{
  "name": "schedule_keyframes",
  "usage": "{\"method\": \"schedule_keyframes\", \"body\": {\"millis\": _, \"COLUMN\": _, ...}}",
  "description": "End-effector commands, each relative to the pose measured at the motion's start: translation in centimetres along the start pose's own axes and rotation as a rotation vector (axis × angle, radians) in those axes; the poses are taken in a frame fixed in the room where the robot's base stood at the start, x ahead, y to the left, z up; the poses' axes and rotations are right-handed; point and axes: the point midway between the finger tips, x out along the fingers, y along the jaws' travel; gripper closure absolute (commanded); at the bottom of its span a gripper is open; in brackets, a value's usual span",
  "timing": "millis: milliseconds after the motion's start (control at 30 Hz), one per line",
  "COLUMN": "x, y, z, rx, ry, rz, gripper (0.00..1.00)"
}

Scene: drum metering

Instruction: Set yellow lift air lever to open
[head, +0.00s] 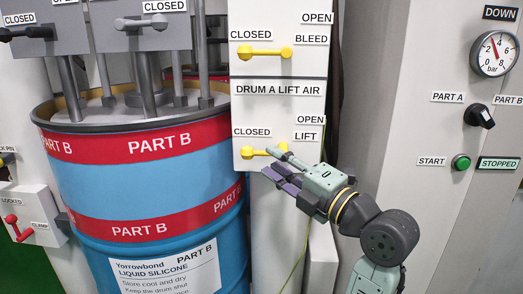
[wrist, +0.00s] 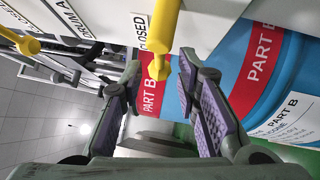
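The yellow lift air lever (head: 248,152) is on the white panel under the DRUM A LIFT AIR label, beside the drum. It lies about level, its knob end toward CLOSED. My gripper (head: 271,166) is in front of it and hides part of its right side. In the wrist view the lever's yellow end (wrist: 158,69) shows between the spread fingertips, with a gap to each finger. My gripper is open and empty. How far the lever end reaches between the fingers is hard to tell.
A second yellow lever (head: 262,51), marked BLEED, is above, also toward CLOSED. The blue and red PART B drum (head: 150,180) stands close on the left. On the right are a gauge (head: 494,54), a black selector (head: 479,116) and a green START button (head: 460,162).

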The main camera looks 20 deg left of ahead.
Motion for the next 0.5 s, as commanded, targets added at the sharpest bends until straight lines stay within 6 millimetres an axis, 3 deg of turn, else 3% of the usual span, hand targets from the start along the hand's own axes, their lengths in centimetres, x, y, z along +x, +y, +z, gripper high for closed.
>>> {"method": "schedule_keyframes", "body": {"millis": 200, "x": 3.5, "y": 0.1, "z": -0.1, "rx": 0.002, "ry": 0.003, "rz": -0.001, "gripper": 0.71}}
{"method": "schedule_keyframes", "body": {"millis": 500, "x": 4.8, "y": 0.0, "z": 0.0, "rx": 0.001, "ry": 0.0, "rz": 0.0, "gripper": 0.71}}
